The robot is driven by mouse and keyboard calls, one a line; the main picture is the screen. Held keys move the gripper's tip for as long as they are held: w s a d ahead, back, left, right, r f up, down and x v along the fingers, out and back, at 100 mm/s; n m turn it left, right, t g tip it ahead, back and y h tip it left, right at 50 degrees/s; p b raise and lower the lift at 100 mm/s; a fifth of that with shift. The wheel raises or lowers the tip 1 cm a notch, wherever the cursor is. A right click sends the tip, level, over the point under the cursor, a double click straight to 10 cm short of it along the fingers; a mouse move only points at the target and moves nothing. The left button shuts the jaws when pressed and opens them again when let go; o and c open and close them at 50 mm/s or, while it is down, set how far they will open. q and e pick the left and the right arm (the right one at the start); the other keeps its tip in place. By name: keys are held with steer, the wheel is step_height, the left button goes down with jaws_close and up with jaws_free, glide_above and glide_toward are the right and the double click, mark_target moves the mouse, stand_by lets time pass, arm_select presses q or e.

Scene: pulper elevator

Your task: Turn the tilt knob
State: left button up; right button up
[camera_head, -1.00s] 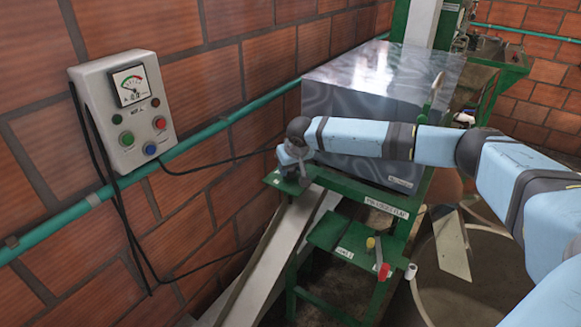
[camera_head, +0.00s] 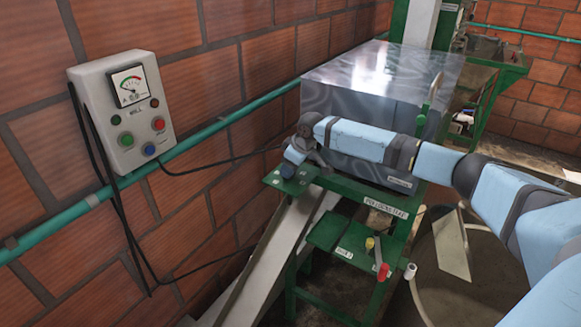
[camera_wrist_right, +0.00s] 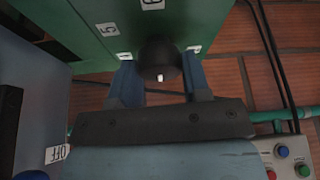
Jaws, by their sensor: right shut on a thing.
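The tilt knob (camera_wrist_right: 158,55) is a dark round knob with a small white mark, on a green panel with white numbered labels around it, in the right wrist view. My right gripper (camera_wrist_right: 160,68) has one blue finger on each side of the knob and is shut on it. In the head view, my right gripper (camera_head: 294,152) is at the near left corner of the green machine frame (camera_head: 340,198), and its wrist hides the knob. My left gripper is in neither view.
A grey control box (camera_head: 122,112) with a meter and coloured buttons hangs on the brick wall at left. A green pipe (camera_head: 215,130) runs along the wall. A large metal housing (camera_head: 385,70) stands behind my right wrist. A pale chute (camera_head: 265,265) slopes down below.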

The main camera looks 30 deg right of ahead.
stand_by(0.4)
steer(key=o, duration=0.9)
steer(key=shift+r, duration=0.1)
steer(key=b+v, duration=0.2)
steer(key=v, duration=1.1)
steer(key=shift+r+b, duration=0.3)
steer(key=shift+b, duration=0.1)
steer(key=shift+s+d, duration=0.1)
